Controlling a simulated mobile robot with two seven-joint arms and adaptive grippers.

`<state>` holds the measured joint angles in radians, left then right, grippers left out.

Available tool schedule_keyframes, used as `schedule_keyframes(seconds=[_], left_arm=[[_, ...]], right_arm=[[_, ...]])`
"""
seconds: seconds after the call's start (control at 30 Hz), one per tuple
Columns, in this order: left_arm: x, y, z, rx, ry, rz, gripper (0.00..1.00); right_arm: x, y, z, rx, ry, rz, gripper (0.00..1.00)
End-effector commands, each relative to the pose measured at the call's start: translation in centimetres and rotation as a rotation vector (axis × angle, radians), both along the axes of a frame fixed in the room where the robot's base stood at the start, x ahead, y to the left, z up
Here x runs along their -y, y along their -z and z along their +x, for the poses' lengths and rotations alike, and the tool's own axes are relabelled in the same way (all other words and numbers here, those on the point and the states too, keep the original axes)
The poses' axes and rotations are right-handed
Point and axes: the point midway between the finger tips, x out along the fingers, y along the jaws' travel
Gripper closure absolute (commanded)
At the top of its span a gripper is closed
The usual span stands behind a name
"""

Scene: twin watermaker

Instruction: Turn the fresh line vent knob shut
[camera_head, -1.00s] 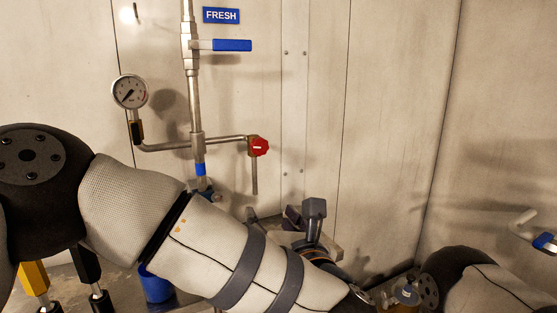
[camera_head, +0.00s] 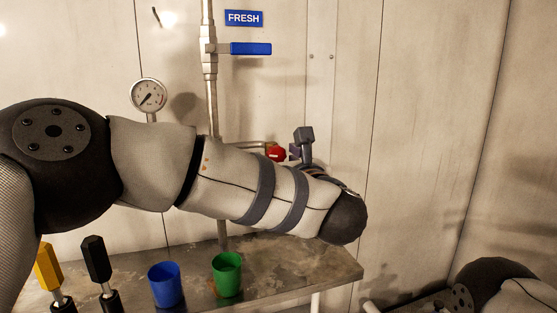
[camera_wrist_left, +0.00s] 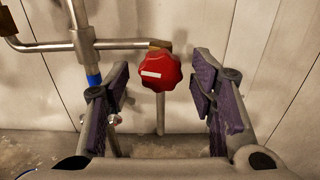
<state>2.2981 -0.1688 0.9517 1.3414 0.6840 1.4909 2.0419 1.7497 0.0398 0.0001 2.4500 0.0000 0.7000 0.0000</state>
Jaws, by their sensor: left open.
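The red vent knob (camera_head: 276,153), with a white bar on its face, sits on a side branch of the fresh line pipe (camera_head: 210,70). In the left wrist view the knob (camera_wrist_left: 155,72) is between the purple-padded fingers of my left gripper (camera_wrist_left: 160,80). The fingers are open, with a gap on each side of the knob. The white bar looks nearly level, slightly tilted. In the head view my left forearm hides much of the branch and part of the gripper (camera_head: 295,149). My right gripper is out of view; only part of that arm shows at lower right.
A blue-handled valve (camera_head: 250,48) is under the FRESH sign (camera_head: 244,18). A pressure gauge (camera_head: 148,95) stands left of the pipe. A blue cup (camera_head: 166,285) and green cup (camera_head: 227,275) stand on the metal bench (camera_head: 290,272). Yellow and black handles are at lower left.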

Motion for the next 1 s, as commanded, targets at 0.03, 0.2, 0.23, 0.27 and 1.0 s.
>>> schedule_keyframes(seconds=[0.03,0.2,0.23,0.27,1.0], left_arm=[[0.0,0.0,0.1,0.000,0.000,0.000,0.49],[-0.1,-0.1,0.2,0.001,0.001,0.000,0.49],[-0.1,-0.1,0.2,0.001,0.001,0.000,0.49],[0.0,-0.1,0.2,0.001,0.001,0.000,0.54],[-0.1,-0.4,0.0,-0.045,0.000,0.147,0.97]], right_arm=[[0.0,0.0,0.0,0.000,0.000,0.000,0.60],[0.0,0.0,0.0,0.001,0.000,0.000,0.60],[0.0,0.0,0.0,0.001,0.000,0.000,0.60],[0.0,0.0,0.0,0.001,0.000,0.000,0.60],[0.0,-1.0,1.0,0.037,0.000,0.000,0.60]])
